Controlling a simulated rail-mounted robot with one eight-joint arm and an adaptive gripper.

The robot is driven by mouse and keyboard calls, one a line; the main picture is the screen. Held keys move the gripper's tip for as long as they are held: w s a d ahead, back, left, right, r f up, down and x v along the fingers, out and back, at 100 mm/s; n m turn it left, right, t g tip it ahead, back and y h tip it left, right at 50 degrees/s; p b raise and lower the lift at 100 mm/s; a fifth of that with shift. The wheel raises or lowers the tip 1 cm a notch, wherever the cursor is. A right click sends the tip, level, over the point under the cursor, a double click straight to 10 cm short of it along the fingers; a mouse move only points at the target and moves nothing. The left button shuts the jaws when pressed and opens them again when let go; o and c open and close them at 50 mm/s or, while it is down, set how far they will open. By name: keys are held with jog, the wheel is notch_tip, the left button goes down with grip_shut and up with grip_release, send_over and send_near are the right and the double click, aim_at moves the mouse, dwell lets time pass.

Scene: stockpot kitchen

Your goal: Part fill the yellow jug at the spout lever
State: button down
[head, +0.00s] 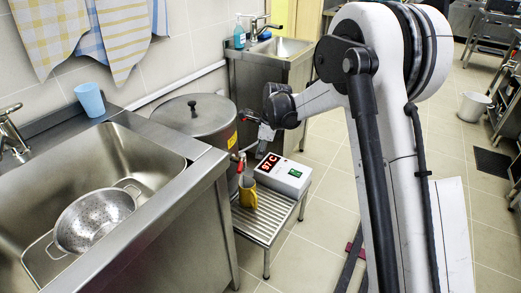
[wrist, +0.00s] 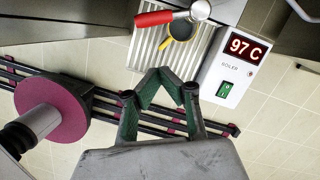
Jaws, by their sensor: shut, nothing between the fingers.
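The yellow jug (head: 248,191) stands upright on a slatted metal stand under the boiler's spout. In the wrist view the jug (wrist: 169,42) shows its rim and handle around a dark inside; I cannot tell how much is in it. The red spout lever (wrist: 153,18) sticks out to the left from the metal spout (wrist: 200,10); it also shows in the head view (head: 236,157). My gripper (wrist: 160,76) is shut and empty, apart from the jug and the lever. In the head view my gripper (head: 264,138) is near the spout, partly hidden.
The white boiler control box (head: 283,174) reads 97 C, with a green switch (wrist: 224,89). A large lidded pot (head: 194,115) stands behind the slatted stand (head: 262,222). A sink with a colander (head: 96,219) is at left. A blue cup (head: 90,100) stands behind it.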

aim_at(241, 164)
jog(key=a+f+b, duration=0.2)
jog(key=a+f, duration=0.3)
jog(key=shift+w+f, duration=0.2)
jog(key=shift+w, duration=0.1)
